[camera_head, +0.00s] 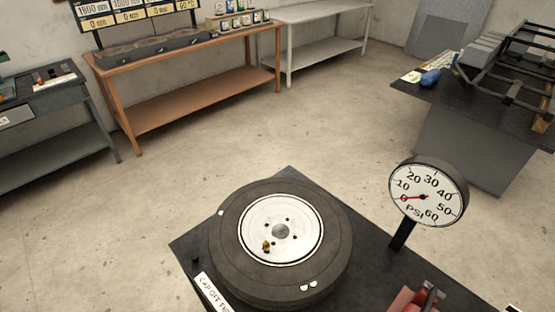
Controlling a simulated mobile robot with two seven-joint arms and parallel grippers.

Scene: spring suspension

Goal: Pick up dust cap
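A black tire on a white wheel (281,229) lies flat on a dark tabletop. A small brass-coloured piece (266,246) stands on the wheel's white face, left of the hub. It may be the valve or its dust cap; it is too small to tell. A small dark piece (195,259) sits on the tabletop left of the tire, and I cannot tell if it is a cap. Neither of my grippers is in view.
A round PSI gauge (428,192) stands right of the tire, its needle near 0. A red object (413,301) is at the bottom edge. A white label (212,292) reads "CAP OFF" and is partly cut off. Workbenches line the back; the floor between is clear.

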